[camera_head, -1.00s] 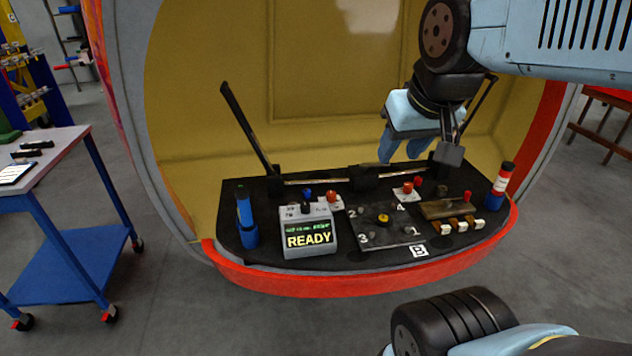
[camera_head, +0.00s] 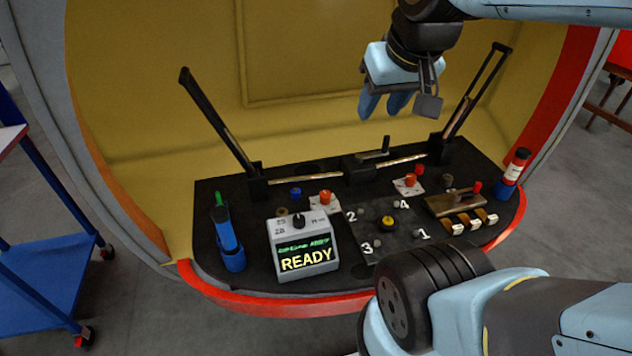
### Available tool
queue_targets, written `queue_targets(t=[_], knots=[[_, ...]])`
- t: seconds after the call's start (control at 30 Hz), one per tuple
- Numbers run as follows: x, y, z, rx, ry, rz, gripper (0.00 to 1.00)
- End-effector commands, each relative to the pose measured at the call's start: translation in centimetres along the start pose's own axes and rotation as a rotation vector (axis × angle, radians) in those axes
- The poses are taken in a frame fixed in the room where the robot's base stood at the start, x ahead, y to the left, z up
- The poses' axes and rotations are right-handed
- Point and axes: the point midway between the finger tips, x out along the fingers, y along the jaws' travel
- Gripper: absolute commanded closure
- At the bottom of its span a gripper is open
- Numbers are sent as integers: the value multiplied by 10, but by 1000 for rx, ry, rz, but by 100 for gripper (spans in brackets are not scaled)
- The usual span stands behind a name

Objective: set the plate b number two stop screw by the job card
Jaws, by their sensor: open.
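A dark plate (camera_head: 372,257) lies on the black console, with a yellow-topped centre piece (camera_head: 387,223) and white numbers 1 to 4. The small grey screw (camera_head: 364,211) beside the number 2 is at the plate's far left corner. My gripper (camera_head: 383,110) hangs above and behind the plate, apart from it, with its blue fingers pointing down, open and empty. A grey box display (camera_head: 305,258) left of the plate reads READY; its upper line is too small to read. The plate's letter label and near right edge are hidden by my arm. I cannot identify a job card.
A blue holder (camera_head: 233,260) with a green-topped tool stands at the left. A red, white and blue cylinder (camera_head: 512,172) stands at the right. Red knobs on white cards (camera_head: 325,205) sit behind the plate. Several clips (camera_head: 470,223) lie right. Black uprights (camera_head: 215,120) rise behind.

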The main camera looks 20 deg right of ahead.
Motion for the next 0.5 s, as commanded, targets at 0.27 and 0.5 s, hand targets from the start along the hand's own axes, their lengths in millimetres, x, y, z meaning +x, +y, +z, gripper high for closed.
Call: queue_targets(t=[0.27, 0.5], knots=[[2, 0, -3, 6, -5, -4, 44], [28, 2, -28, 79, -64, -45, 34]])
